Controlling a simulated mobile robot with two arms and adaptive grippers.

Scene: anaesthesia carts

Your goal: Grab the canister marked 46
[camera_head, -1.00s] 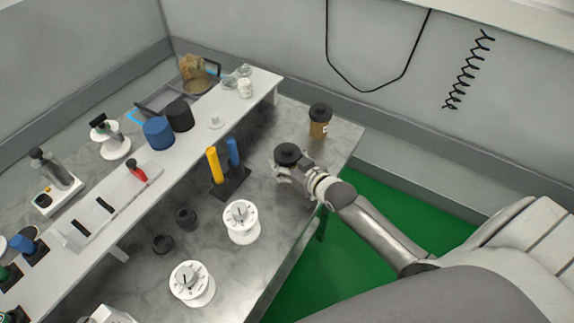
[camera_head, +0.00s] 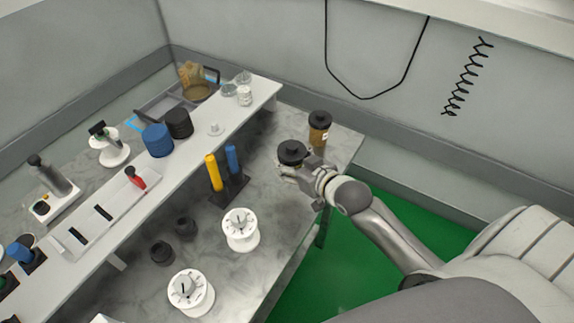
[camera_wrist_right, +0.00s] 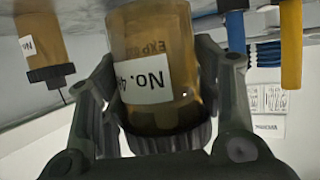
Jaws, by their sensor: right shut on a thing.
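An amber canister with a black lid (camera_head: 291,152) is held in my right gripper (camera_head: 296,168) near the right end of the grey bench. In the right wrist view its amber body (camera_wrist_right: 155,35) is between the two fingers (camera_wrist_right: 154,75), lid towards the picture's bottom. Its white label reads "No. 4", and the rest is cut off at the curve. A second amber canister (camera_head: 319,128) with a black lid stands just behind it. It also shows at the left of the wrist view (camera_wrist_right: 42,40), its number unreadable. My left gripper is out of view.
A raised white shelf (camera_head: 150,190) runs along the bench's left. Yellow and blue cylinders (camera_head: 213,172) stand in a dark holder left of the gripper. White dial-topped vessels (camera_head: 239,229) stand nearer. Green floor lies right of the bench edge.

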